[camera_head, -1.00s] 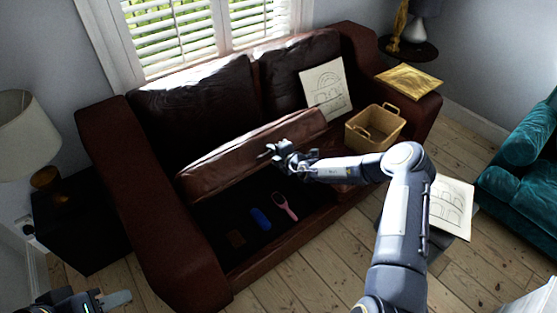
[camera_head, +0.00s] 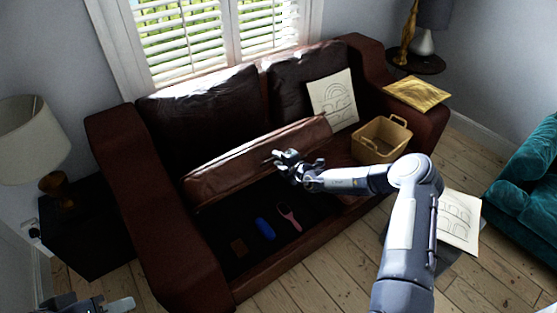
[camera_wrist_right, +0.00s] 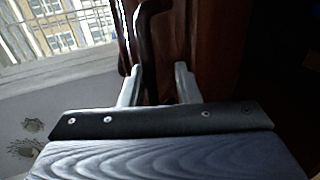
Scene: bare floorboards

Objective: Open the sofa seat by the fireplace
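The left sofa seat (camera_head: 255,160) is a brown leather slab tilted up on the dark red sofa (camera_head: 190,262). Beneath it is an uncovered dark storage space (camera_head: 225,222). My right gripper (camera_head: 277,157) is at the raised seat's front side, near its middle. In the right wrist view its two fingers (camera_wrist_right: 158,85) stand apart, with a dark curved strip (camera_wrist_right: 149,45) showing between them; contact cannot be told. My left gripper (camera_head: 90,304) is at the bottom left, cut off by the picture edge, far from the seat. No fireplace shows.
In the storage space lie a blue object (camera_head: 265,228), a pink brush-like object (camera_head: 289,216) and a small brown object (camera_head: 239,247). A basket (camera_head: 381,139) and a drawing (camera_head: 333,99) rest on the sofa's right side. A black side table (camera_head: 90,235) stands left.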

